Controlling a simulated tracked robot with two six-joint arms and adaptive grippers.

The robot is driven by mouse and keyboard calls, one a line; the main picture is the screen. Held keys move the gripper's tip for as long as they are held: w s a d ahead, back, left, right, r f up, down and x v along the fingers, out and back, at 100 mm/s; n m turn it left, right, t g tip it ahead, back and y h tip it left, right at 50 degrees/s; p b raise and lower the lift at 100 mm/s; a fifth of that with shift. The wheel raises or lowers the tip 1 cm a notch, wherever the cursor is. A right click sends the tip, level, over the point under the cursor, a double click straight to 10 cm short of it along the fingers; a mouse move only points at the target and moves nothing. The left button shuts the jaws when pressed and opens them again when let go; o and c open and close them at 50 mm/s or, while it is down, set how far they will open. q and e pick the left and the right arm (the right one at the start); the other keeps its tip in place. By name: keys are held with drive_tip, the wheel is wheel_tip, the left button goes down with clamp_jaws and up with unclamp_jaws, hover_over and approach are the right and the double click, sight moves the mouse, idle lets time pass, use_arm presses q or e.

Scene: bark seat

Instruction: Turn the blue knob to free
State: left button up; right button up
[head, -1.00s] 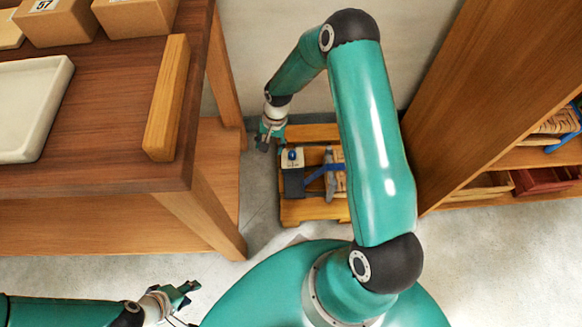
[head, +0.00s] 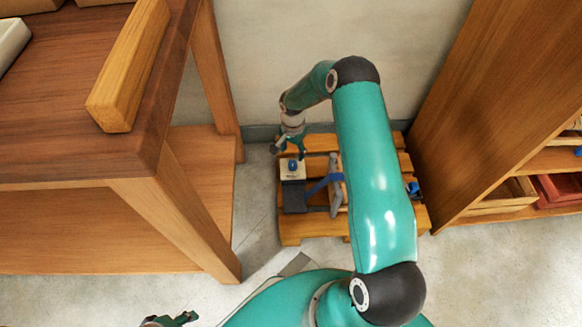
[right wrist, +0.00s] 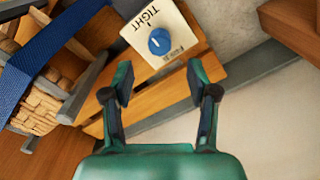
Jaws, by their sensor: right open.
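The blue knob (right wrist: 159,42) sits on a cream plate (right wrist: 176,22) marked TIGHT on one side and, upside down in the right wrist view, what looks like FREE on the other. A small pale mark shows on the knob, but I cannot tell for sure which word it points to. In the head view the knob (head: 293,164) is on the left part of a low wooden pallet (head: 305,228). My right gripper (right wrist: 158,76) is open and empty, its fingers apart and short of the knob. In the head view it (head: 288,149) is just behind the plate. My left gripper (head: 172,320) is cut off by the bottom edge.
A blue strap (right wrist: 50,45) and a strapped bark bundle (right wrist: 42,100) lie beside the plate. A wooden table (head: 120,165) stands to the left, a shelf unit (head: 480,100) to the right. The wall is close behind the pallet.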

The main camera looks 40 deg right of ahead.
wheel_tip(320, 180, down, 8)
drive_tip(key=shift+f+b, duration=0.1)
drive_tip(key=shift+b, duration=1.15)
drive_tip(key=c, duration=1)
drive_tip(key=shift+a, duration=0.3)
clamp_jaws()
drive_tip(key=shift+d, duration=0.15)
